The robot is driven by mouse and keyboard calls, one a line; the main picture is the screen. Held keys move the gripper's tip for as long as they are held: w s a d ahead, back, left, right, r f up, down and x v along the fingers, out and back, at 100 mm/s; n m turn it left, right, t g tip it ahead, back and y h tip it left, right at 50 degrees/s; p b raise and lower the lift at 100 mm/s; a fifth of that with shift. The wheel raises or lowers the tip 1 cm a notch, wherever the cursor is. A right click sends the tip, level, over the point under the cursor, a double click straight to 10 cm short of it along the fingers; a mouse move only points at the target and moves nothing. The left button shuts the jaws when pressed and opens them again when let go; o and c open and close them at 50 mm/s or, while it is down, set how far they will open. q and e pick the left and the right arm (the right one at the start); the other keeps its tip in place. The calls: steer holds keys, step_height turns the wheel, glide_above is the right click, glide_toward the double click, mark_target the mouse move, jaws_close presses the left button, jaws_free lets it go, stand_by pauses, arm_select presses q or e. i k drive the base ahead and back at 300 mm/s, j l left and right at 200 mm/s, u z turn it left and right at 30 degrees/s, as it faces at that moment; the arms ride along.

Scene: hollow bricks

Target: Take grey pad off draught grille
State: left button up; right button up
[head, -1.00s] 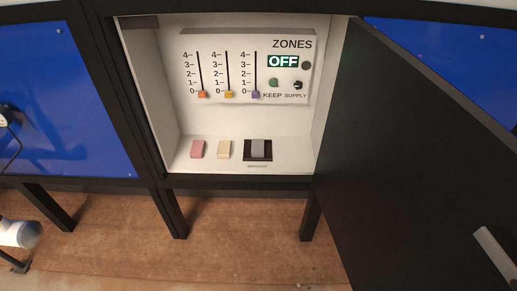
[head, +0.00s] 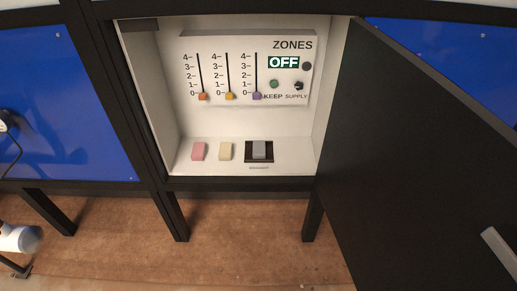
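The grey pad (head: 259,149) lies on the dark draught grille (head: 249,157) on the cabinet floor, at the right of a row. It covers the middle of the grille, and dark strips of the grille show around it. A pink block (head: 198,151) and a cream block (head: 225,151) lie to its left, apart from it.
The open cabinet (head: 149,100) has a black door (head: 420,160) swung out to the right. Inside, a ZONES panel (head: 245,68) has three sliders at 0 and a display (head: 283,62) reading OFF. The space before the cabinet opening is clear.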

mark_target(258, 146)
steer(key=i+j+z, duration=0.15)
steer(key=i+j, duration=0.15)
steer(key=i+j+z, duration=0.1)
steer(key=i+j, duration=0.2)
steer(key=j, duration=0.25)
steer(key=i+j+z, duration=0.15)
steer(key=i+j, duration=0.15)
steer(key=j, duration=0.15)
steer(key=z, duration=1.25)
